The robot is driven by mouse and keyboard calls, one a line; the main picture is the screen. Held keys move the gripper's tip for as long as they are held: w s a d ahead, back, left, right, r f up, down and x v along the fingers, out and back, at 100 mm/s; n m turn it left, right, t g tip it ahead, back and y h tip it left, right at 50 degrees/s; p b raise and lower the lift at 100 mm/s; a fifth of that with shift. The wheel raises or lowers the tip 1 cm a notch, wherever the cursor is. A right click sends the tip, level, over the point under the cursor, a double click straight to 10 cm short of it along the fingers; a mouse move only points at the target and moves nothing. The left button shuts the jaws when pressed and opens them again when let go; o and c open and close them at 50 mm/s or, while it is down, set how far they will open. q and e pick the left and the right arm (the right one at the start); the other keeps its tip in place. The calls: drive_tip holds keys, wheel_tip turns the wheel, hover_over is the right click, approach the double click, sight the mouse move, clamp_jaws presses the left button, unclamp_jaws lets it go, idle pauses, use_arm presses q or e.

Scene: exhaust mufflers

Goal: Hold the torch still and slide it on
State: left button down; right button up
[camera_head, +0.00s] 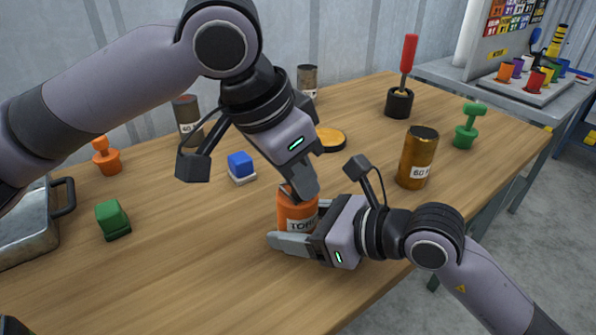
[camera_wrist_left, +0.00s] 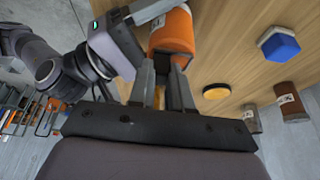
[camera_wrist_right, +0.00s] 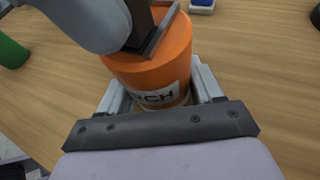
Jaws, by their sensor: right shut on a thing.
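The orange torch (camera_head: 297,213), with a white label, stands upright on the wooden table near its front edge. My right gripper (camera_head: 291,222) is shut around its sides, low on the body; the right wrist view shows its fingers on both sides of the torch (camera_wrist_right: 165,75). My left gripper (camera_head: 304,196) points down at the torch's top from above. In the left wrist view, its fingers (camera_wrist_left: 164,68) are a small gap apart at the torch's top (camera_wrist_left: 172,35). I cannot tell whether they grip anything. The torch's switch cannot be made out behind them.
A blue-topped block (camera_head: 241,165), a yellow-topped disc (camera_head: 331,139) and an amber jar (camera_head: 418,160) stand around the torch. A green block (camera_head: 113,219) and a metal tray (camera_head: 28,235) are at left.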

use_arm(q)
drive_tip(key=shift+w+a, duration=0.4)
drive_tip(key=shift+w, duration=0.2)
drive_tip(key=shift+w+a, duration=0.35)
drive_tip(key=shift+w, duration=0.2)
drive_tip(key=c, duration=1.1)
unclamp_jaws()
drive_tip(key=shift+o, duration=0.3)
drive_tip(key=shift+s+r, duration=0.1)
drive_tip(key=shift+r, duration=0.05)
drive_tip(key=v, duration=1.1)
drive_tip(key=shift+a+r, duration=0.2)
drive_tip(key=shift+r, duration=0.15)
drive_tip(key=shift+s, duration=0.15)
use_arm(e)
drive_tip(key=o, duration=1.2)
